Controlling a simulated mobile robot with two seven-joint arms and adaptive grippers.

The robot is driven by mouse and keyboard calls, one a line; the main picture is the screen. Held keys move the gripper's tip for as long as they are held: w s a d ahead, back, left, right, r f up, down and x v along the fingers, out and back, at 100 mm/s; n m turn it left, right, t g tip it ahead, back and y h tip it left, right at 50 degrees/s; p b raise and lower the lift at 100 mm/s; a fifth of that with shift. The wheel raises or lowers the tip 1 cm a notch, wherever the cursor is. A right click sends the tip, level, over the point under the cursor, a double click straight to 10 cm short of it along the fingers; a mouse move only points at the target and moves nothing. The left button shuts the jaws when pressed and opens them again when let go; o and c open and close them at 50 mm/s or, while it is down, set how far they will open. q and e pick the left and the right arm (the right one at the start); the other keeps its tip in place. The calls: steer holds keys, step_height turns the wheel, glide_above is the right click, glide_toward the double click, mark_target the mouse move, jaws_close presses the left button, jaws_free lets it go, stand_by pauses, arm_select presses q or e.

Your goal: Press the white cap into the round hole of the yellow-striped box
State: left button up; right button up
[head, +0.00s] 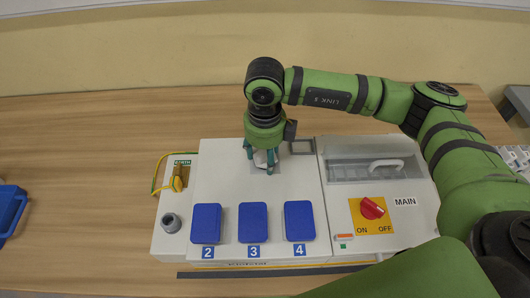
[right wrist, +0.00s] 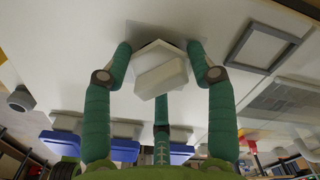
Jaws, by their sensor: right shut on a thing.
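In the head view the cap is mostly hidden by the fingers. My left gripper is not in view.
Three blue covers (head: 253,222) marked 2, 3, 4 sit below the gripper. A square grey frame (head: 302,146) is just right of it. A red switch (head: 372,208) is further right. A grey round socket (head: 171,222) and yellow cable (head: 177,183) are left. A blue bin (head: 10,210) stands far left.

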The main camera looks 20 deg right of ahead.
stand_by(0.3)
steer(key=shift+f, duration=0.15)
steer(key=o, duration=1.2)
step_height(320, 180, up, 19)
steer(key=p, duration=0.3)
